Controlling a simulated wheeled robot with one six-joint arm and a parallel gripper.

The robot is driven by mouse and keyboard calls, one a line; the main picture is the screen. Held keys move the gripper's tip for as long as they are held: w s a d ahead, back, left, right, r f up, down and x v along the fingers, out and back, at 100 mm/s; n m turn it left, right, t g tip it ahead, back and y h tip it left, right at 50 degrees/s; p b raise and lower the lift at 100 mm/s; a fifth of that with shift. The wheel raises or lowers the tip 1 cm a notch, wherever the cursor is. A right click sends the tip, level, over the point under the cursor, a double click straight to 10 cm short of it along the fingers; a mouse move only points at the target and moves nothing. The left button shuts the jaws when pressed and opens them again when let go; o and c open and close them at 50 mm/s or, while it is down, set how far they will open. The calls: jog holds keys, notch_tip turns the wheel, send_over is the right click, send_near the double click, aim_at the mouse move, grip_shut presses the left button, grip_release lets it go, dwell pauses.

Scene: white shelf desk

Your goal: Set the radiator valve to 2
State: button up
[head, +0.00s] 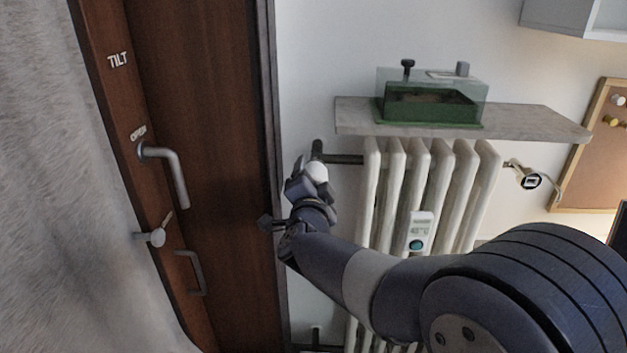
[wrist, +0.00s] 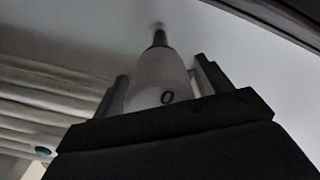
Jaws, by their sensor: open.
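The radiator valve is a white rounded knob (head: 317,170) at the left end of the radiator's upper pipe, close to the door frame. In the wrist view the knob (wrist: 158,78) shows a dark "0" on its near side. My gripper (head: 306,181) is at the knob. In the wrist view its two fingers (wrist: 163,83) stand apart, one on each side of the knob. I cannot tell whether either finger touches it. In the head view my gripper hides part of the knob and its markings.
A brown door (head: 215,120) with a handle (head: 170,165) is close on the left.

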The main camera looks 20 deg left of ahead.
jog(key=shift+s, duration=0.1)
jog(key=v, duration=1)
jog(key=shift+s, duration=0.3)
jog(key=x, duration=1.1)
jog(key=shift+d, duration=0.1)
jog(key=shift+s+n+p, duration=0.1)
jog(key=shift+n+p, duration=0.2)
jog(key=shift+p, duration=0.05)
jog(key=shift+f+b, duration=0.1)
jog(key=shift+b, duration=0.2)
